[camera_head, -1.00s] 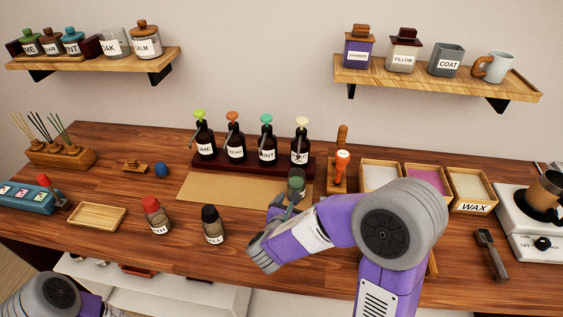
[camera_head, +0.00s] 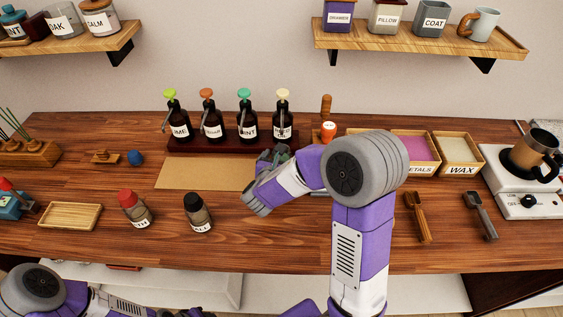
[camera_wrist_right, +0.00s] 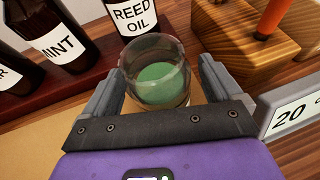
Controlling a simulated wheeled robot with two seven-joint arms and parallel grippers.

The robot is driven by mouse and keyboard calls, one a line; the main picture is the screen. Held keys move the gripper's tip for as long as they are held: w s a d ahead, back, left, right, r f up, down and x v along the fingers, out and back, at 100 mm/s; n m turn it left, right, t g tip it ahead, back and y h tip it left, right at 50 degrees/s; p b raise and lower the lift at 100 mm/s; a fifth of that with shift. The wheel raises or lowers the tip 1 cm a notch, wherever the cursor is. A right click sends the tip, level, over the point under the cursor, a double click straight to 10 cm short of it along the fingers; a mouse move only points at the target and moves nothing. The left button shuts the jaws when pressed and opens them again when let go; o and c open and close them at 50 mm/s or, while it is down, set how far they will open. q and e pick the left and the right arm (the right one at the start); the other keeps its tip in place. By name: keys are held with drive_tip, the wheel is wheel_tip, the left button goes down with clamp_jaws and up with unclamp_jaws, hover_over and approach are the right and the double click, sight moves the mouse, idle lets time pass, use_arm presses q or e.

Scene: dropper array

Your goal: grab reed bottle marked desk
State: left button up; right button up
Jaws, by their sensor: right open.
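My right gripper (camera_head: 274,156) is at the back right of the tan mat, in front of the pump bottle labelled REED OIL (camera_head: 283,118). In the right wrist view its jaws (camera_wrist_right: 155,92) stand apart, one on each side of a clear glass jar (camera_wrist_right: 157,62) with green content. I cannot tell whether they touch it, and I see no label on it. A wooden block (camera_head: 22,154) with reeds stands at the far left, partly cut off. I cannot read the word desk anywhere. My left gripper is out of view; only its arm shows at the lower left.
Several pump bottles stand in a dark rack (camera_head: 190,147) behind the tan mat (camera_head: 200,173). A red-capped bottle (camera_head: 135,210) and a black-capped bottle (camera_head: 199,213) stand in front. A wooden stand (camera_wrist_right: 240,45) and a grey piece reading 20 (camera_wrist_right: 292,112) are close right of the gripper.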

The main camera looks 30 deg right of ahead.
drive_tip(key=c, duration=1.2)
drive_tip(key=shift+c, duration=0.7)
drive_tip(key=shift+r, duration=0.2)
